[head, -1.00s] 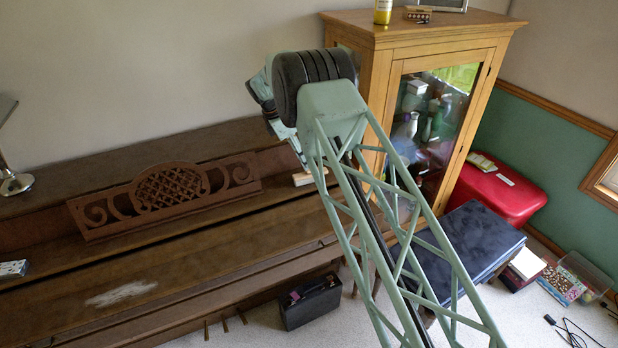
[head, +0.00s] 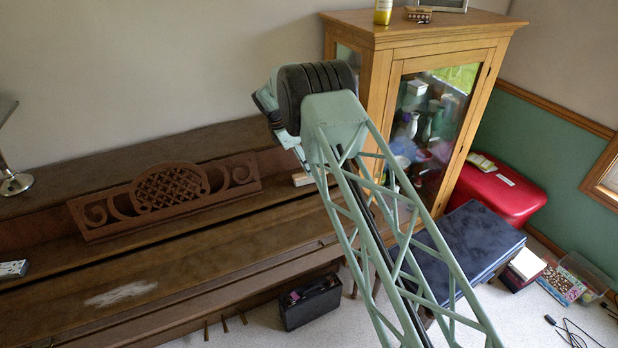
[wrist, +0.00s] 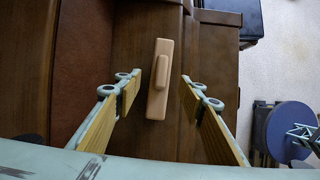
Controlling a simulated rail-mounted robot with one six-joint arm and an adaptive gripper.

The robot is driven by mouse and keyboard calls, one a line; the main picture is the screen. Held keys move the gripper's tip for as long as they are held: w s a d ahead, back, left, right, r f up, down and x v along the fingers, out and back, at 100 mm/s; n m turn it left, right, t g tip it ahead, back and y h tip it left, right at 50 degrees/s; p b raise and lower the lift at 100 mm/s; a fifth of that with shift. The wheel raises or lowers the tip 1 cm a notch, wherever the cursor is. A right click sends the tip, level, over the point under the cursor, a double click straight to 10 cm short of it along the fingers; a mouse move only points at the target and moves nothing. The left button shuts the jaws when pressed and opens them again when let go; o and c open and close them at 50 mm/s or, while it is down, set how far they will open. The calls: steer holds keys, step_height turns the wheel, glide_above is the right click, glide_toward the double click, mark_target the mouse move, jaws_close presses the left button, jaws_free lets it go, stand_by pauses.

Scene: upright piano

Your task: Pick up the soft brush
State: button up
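The soft brush appears to be the pale wooden block (wrist: 154,105) with a raised grip on top, lying on the dark brown piano in the wrist view. Its bristles are not visible. In the head view its pale end (head: 302,179) shows on the piano beside my arm. My gripper (wrist: 160,92) is open, with one wood-coloured finger pad on each side of the brush and a clear gap to both. The pads do not touch it. My gripper is hidden behind my arm in the head view.
The carved music stand (head: 165,195) rises from the piano (head: 215,245) left of the brush. A wooden glass-fronted cabinet (head: 385,50) stands close behind my arm. A pale dusty patch (head: 120,294) marks the piano lid. A black case (head: 311,303) is on the floor.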

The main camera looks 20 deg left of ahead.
steer(key=shift+x, duration=1.6)
steer(key=c, duration=0.9)
